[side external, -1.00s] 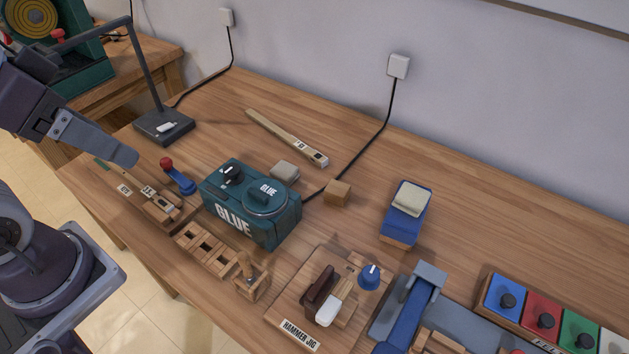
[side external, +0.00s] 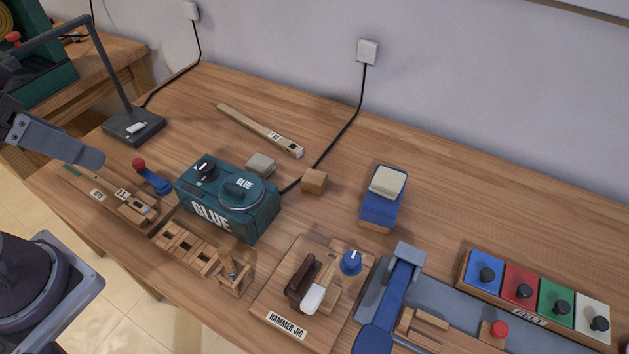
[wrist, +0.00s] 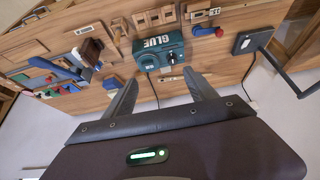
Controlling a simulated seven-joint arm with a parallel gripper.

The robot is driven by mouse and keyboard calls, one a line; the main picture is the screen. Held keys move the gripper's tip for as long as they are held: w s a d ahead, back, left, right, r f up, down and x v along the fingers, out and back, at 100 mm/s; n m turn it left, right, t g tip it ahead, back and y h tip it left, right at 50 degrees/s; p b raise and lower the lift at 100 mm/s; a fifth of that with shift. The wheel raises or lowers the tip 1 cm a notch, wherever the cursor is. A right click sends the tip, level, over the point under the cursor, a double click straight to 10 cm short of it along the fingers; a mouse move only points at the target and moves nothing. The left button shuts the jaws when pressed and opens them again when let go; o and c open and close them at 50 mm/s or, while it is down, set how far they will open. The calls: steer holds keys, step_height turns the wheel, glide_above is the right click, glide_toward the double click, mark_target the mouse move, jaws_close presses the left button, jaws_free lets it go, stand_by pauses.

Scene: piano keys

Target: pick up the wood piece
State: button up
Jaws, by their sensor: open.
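Several wooden pieces lie on the bench, and I cannot tell which one the task means. A small wooden block (side external: 314,181) sits behind and right of the green glue box (side external: 228,200). A long wooden strip (side external: 260,131) lies at the back, and other pieces lie in a wooden holder (side external: 130,205) at the front left. My gripper (wrist: 163,82) is open and empty; its fingers are spread in the wrist view. In the side view one finger (side external: 60,145) shows at the left edge, above the bench's left end. The rest is cut off.
A lamp (side external: 134,126) stands at the back left, near a red-knobbed blue lever (side external: 150,176). A hammer jig (side external: 312,290), a blue sanding block (side external: 383,200), a blue lever tool (side external: 390,300) and coloured buttons (side external: 535,295) fill the front and right. The back right is clear.

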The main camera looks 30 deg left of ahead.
mark_target(311, 176)
steer(key=w+d+f+n+g+h, duration=0.2)
steer(key=w+d+n, duration=0.1)
steer(key=w, duration=0.4)
steer(key=w+d+f+n+g+h, duration=0.2)
steer(key=w+f+n+h, duration=0.1)
steer(key=w, duration=0.4)
steer(key=w+d+f+n+g+h, duration=0.1)
steer(key=w+d+f+n+h, duration=0.15)
steer(key=w, duration=0.45)
steer(key=w+f+n+h, duration=0.1)
steer(key=w+f+n, duration=0.3)
steer(key=f, duration=0.3)
steer(key=w+a+f+n+t+h, duration=0.1)
steer(key=w+f+n+h, duration=0.1)
steer(key=f, duration=0.5)
steer(key=w+f+n+h, duration=0.1)
steer(key=w+f+n, duration=0.4)
steer(key=w+f, duration=0.1)
steer(key=shift+w+a+f+n+t+h, duration=0.15)
steer(key=shift+f+n+t+h, duration=0.2)
steer(key=shift+f, duration=0.5)
steer(key=x, duration=0.6)
steer(key=shift+d+r, duration=0.1)
steer(key=shift+d, duration=0.5)
jaws_close()
